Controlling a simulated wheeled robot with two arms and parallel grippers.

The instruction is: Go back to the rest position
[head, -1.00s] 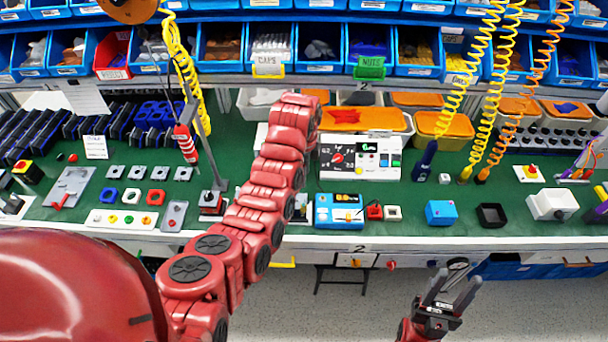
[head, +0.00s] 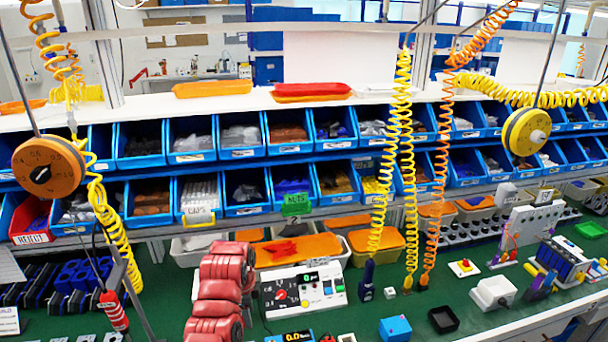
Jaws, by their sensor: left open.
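My left arm, in red links, rises from the bottom edge of the head view, left of centre. My left gripper (head: 252,303) is open; it is mostly hidden behind my arm, with only a thin dark part showing beside the links. The white control box (head: 318,300) with a red rotary knob (head: 281,294) and a small display stands on the green bench just right of my arm. I see nothing held. My right gripper is out of view.
Blue bins (head: 242,138) line the shelf behind the bench. Orange-lidded tubs (head: 376,241) stand behind the control box. Coiled yellow and orange cables hang right of centre. A blue box (head: 395,328) and a black tray (head: 443,319) sit at the front.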

